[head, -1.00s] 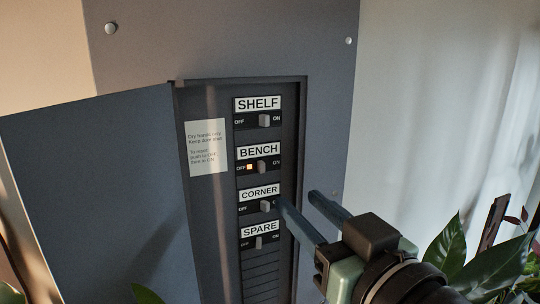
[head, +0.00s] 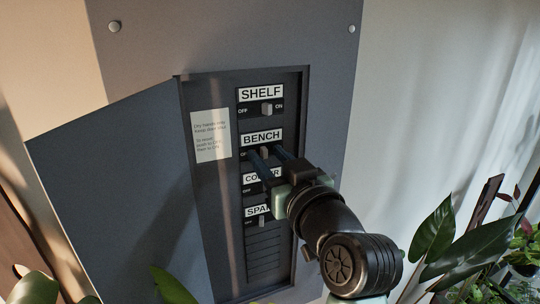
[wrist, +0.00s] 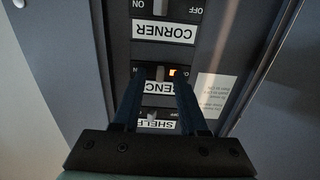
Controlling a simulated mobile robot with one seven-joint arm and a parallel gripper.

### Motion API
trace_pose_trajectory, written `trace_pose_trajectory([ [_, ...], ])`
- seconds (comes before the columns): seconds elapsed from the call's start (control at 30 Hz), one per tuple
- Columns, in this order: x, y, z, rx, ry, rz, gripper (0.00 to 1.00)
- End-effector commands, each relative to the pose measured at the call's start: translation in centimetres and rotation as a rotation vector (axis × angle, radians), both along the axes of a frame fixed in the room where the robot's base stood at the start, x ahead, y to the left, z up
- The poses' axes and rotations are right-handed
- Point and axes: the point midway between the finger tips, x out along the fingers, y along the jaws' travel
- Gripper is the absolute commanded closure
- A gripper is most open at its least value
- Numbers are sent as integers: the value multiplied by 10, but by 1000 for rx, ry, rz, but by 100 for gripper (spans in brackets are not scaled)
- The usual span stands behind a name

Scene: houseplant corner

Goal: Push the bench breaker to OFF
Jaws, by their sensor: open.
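The bench breaker (head: 264,152) is a small grey toggle under the BENCH label (head: 261,138), in the second row of the panel. In the wrist view the same toggle (wrist: 160,74) appears upside down, with an orange light (wrist: 172,72) beside it. The toggle looks about midway between OFF and ON. My gripper (head: 263,153) is open and empty at this row, with one blue finger on each side of the toggle. I cannot tell whether either finger touches it.
The shelf breaker (head: 267,108) is above, toward ON. The corner breaker is largely behind my gripper in the head view but clear in the wrist view (wrist: 160,7). The spare breaker (head: 262,221) is below. The open panel door (head: 120,190) stands left; leafy plants (head: 435,235) stand right.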

Motion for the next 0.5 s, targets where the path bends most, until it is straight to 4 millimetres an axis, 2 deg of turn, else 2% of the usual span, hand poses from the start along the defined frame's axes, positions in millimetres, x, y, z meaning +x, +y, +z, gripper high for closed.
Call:
trace_pose_trajectory([
  [0.03,0,0,0,0,0,0,59],
  [0.27,0,0,0,1,0,0,100],
  [0.5,0,0,0,1,0,0,100],
])
